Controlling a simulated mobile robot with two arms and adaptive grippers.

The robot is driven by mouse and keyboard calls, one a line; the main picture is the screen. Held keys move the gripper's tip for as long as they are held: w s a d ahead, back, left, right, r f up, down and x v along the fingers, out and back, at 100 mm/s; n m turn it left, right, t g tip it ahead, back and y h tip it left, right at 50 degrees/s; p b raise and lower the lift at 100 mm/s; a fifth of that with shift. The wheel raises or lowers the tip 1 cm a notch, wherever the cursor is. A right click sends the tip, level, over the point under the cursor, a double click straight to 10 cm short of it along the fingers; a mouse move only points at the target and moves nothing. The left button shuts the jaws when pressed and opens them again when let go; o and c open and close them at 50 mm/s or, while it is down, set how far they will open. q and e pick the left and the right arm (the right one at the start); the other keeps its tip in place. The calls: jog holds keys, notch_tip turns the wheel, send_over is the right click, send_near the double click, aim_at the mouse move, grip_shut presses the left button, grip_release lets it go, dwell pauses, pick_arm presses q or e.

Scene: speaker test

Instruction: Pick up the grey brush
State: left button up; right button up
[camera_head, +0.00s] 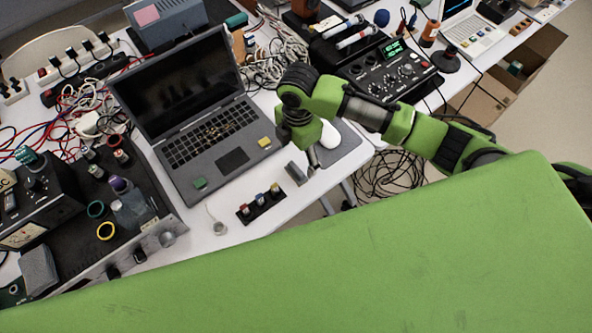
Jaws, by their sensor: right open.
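A small grey block-like thing, which may be the grey brush (295,173), lies on the white table near its front edge, right of the laptop. I cannot make out bristles on it. My right gripper (311,160) points down just above and to the right of it, open, and appears apart from it. The gripper partly hides a white mouse (329,134) on a grey pad (347,146). My left gripper is not in view.
An open laptop (205,137) stands left of the gripper. A black strip with small coloured caps (262,204) lies near the front edge. A black device with knobs (385,78) stands behind; cables and equipment crowd the left. My green body fills the foreground.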

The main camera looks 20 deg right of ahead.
aim_at(298, 167)
notch_tip(298, 167, down, 3)
jog(key=shift+w+f+p, duration=0.1)
jog(key=shift+f+p, duration=0.65)
jog(key=shift+f, duration=1.9)
jog(key=c, duration=1.2)
